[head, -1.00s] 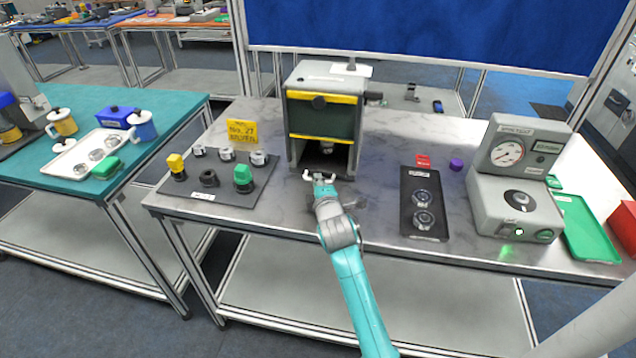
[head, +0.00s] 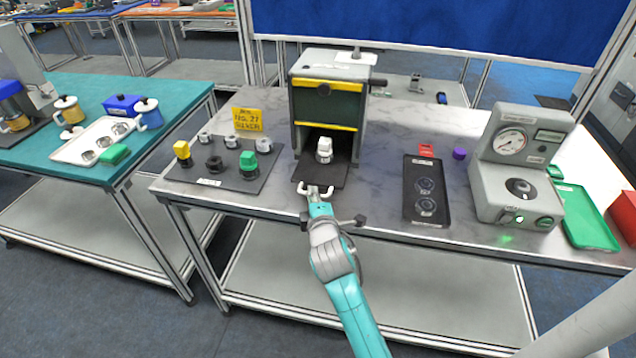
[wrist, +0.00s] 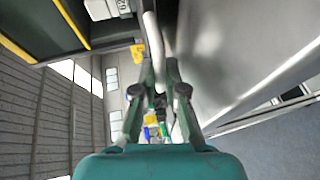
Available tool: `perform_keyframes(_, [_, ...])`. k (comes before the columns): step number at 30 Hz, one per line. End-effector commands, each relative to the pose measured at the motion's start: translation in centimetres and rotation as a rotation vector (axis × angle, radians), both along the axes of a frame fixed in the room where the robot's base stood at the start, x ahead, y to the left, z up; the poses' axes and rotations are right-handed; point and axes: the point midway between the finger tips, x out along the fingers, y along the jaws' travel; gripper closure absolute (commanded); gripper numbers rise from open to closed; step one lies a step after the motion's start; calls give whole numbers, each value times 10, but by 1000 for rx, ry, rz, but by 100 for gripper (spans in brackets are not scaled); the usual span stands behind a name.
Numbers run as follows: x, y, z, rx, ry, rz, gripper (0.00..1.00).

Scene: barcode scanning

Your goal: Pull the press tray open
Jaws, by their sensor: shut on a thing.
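The press (head: 328,100) is a grey box with yellow-edged bars, standing at the back of the marble-topped table. Its dark tray (head: 322,174) sticks out of the front opening toward me. A white-topped part (head: 324,149) sits upright on the tray. A white handle (head: 303,187) is at the tray's front edge. My gripper (head: 318,193) is shut on this handle. In the wrist view, the handle (wrist: 151,40) runs as a pale bar between the fingers of my gripper (wrist: 159,85).
A dark mat (head: 222,168) with several fittings lies left of the press. A black tray (head: 426,191) with two round parts, a gauge device (head: 517,170) and a green tray (head: 583,218) stand to the right. Marble between press and black tray is clear.

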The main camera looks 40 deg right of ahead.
Motion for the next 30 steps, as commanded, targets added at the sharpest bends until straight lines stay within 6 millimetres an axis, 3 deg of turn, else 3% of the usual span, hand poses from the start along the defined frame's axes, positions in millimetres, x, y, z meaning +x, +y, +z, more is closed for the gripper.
perform_keyframes(3, [-13,17,-2,1,3,2,100])
perform_keyframes(9, [-25,33,-1,-1,3,2,100])
perform_keyframes(23, [-29,37,0,1,0,0,100])
perform_keyframes(24, [-29,37,0,0,1,0,85])
perform_keyframes(25, [-29,37,0,0,1,0,79])
perform_keyframes(30, [-29,37,0,0,1,0,79])
